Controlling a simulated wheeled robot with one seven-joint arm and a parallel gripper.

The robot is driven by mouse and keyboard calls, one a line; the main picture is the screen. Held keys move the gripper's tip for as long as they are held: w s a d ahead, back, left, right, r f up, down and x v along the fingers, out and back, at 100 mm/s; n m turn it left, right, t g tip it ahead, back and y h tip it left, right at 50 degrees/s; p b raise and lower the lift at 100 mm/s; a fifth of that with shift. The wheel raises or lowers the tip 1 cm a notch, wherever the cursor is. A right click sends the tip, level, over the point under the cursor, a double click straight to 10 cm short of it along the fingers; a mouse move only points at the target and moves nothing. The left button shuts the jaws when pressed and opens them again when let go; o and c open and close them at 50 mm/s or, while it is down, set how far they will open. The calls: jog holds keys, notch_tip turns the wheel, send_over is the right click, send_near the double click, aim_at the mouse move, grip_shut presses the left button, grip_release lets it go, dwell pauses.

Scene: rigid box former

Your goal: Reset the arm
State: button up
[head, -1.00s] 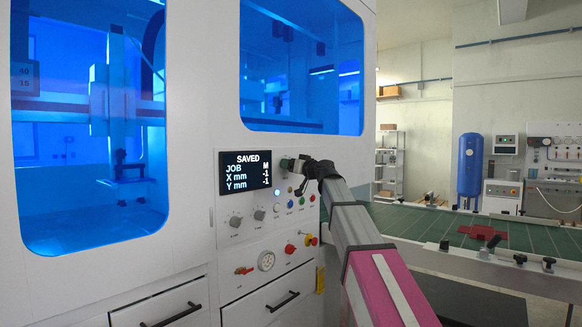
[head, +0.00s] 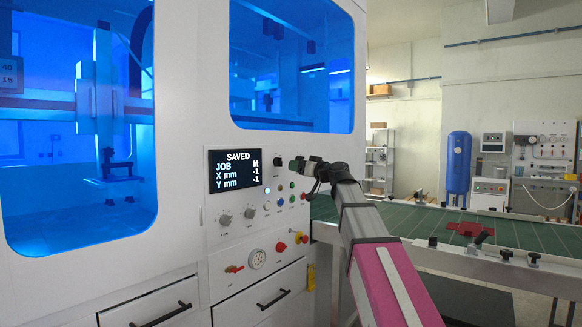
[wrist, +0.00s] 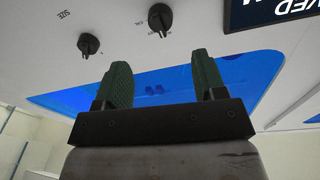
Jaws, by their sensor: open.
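My gripper (head: 298,164) is at the end of my grey and pink arm, in front of the right part of the machine's control panel (head: 217,202). In the wrist view its two green fingers (wrist: 162,84) stand apart with nothing between them. The panel's display (head: 235,169) reads SAVED, JOB M, X mm -1 and Y mm -1. Two black knobs (wrist: 160,18) show beyond the fingers in the wrist view, apart from them. How far the fingertips are from the panel is hard to tell.
The white machine has blue windows (head: 292,66). Below the panel are a round gauge (head: 257,258), red valve handles and drawers with black handles (head: 274,300). A green conveyor belt (head: 420,220) with a red piece (head: 468,229) runs to the right. A blue tank (head: 458,162) stands behind.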

jog(key=shift+s+d, duration=0.3)
jog(key=shift+s, duration=0.05)
jog(key=shift+f, duration=0.1)
